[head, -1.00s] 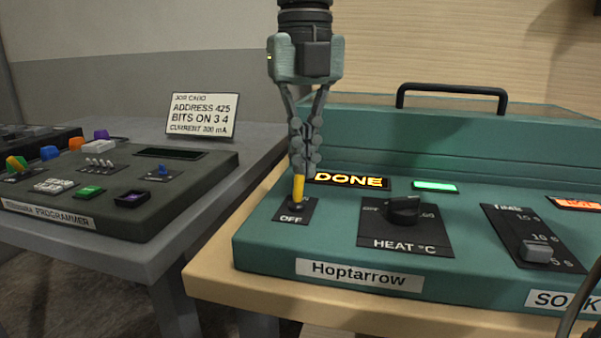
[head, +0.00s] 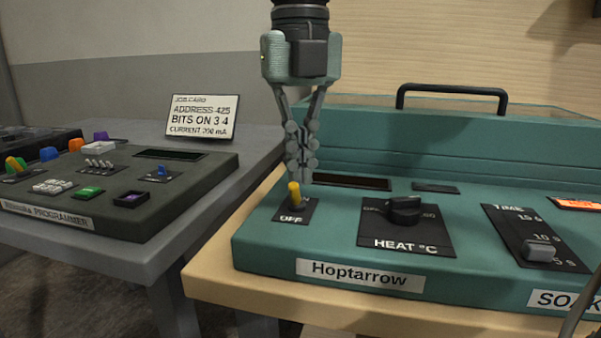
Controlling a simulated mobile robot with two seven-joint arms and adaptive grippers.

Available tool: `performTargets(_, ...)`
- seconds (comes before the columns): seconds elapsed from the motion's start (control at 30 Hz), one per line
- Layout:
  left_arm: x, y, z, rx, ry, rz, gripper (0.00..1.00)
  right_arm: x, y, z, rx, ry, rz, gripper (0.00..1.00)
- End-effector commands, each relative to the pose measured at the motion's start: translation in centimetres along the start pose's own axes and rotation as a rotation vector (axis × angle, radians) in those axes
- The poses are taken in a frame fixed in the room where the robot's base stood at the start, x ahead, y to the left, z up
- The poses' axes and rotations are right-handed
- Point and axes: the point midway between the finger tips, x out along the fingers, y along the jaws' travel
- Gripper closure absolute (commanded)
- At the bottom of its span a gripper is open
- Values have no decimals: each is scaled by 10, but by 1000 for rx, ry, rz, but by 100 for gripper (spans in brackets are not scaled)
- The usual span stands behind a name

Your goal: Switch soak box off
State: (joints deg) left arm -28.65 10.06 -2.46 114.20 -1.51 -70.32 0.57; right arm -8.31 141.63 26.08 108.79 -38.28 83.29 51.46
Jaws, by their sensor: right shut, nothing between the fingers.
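The teal soak box (head: 262,245) stands on a wooden table, with a "Hoptarrow" label on its front. Its yellow toggle switch (head: 294,194) sits on a black plate marked "OFF" and leans toward the front. The display (head: 350,182) and the small lamp (head: 436,189) beside it are dark. My right gripper (head: 299,180) points down just behind and above the toggle. Its fingers are shut with nothing between them. Whether a fingertip touches the toggle is hard to tell. My left gripper is not in view.
The box also carries a heat knob (head: 404,210), a time slider (head: 540,251) and a lid with a black handle (head: 452,88). A dark programmer console (head: 130,222) and a job card (head: 202,117) are on the grey table at left.

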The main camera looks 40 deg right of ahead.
Motion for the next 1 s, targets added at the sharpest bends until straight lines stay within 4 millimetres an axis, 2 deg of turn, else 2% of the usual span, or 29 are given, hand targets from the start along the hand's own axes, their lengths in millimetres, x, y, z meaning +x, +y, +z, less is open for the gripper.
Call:
performTargets(0.27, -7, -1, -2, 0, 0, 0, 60, -9, 0, 1, 1, -1, 0, 100)
performTargets(1.0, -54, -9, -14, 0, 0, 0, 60, -68, -4, 7, 2, -1, 1, 100)
